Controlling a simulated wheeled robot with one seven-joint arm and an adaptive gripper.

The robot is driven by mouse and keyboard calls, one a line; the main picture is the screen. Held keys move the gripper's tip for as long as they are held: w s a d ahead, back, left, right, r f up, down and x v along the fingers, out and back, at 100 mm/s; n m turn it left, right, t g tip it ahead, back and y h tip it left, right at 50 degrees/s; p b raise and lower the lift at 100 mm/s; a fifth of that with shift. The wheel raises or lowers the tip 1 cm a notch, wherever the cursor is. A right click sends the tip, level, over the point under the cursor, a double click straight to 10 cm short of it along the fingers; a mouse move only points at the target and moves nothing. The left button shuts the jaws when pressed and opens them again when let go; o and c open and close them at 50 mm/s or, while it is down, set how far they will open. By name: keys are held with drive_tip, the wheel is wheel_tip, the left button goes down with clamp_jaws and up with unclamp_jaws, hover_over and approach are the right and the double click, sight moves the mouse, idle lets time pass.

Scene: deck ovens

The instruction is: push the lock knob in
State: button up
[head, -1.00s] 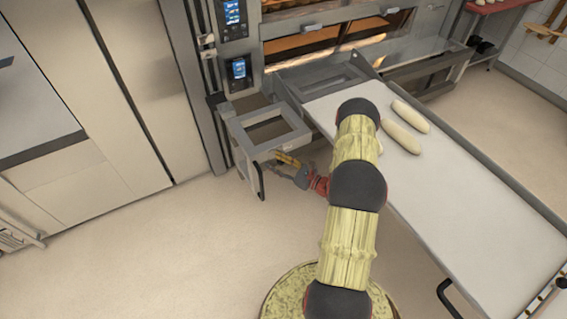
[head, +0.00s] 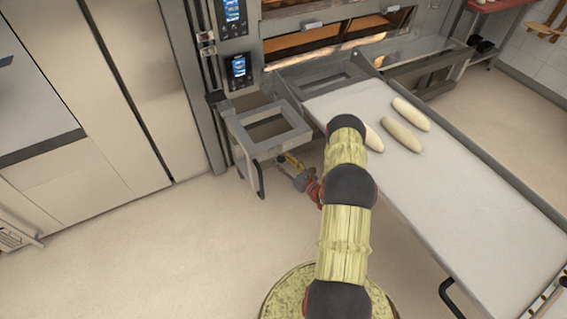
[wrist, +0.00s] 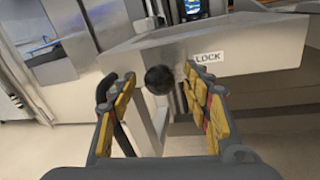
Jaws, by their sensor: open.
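The lock knob (wrist: 158,79) is a round black ball on the grey metal frame, just left of a white label (wrist: 207,57) reading LOCK. In the wrist view my gripper (wrist: 161,76) is open, with its yellow-padded fingers on either side of the knob in the picture. I cannot tell whether they touch it or how far short of it they are. In the head view my gripper (head: 290,163) is partly hidden at the right side of the grey frame (head: 268,150) below the oven; the knob is hidden there.
A black handle (head: 259,181) hangs from the frame, close to my left finger in the wrist view. The long white loader belt (head: 440,185) with several pale loaves lies right of my arm. The floor at left is clear.

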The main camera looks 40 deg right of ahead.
drive_tip(key=shift+w, duration=0.15)
drive_tip(key=shift+c, duration=1.1)
clamp_jaws()
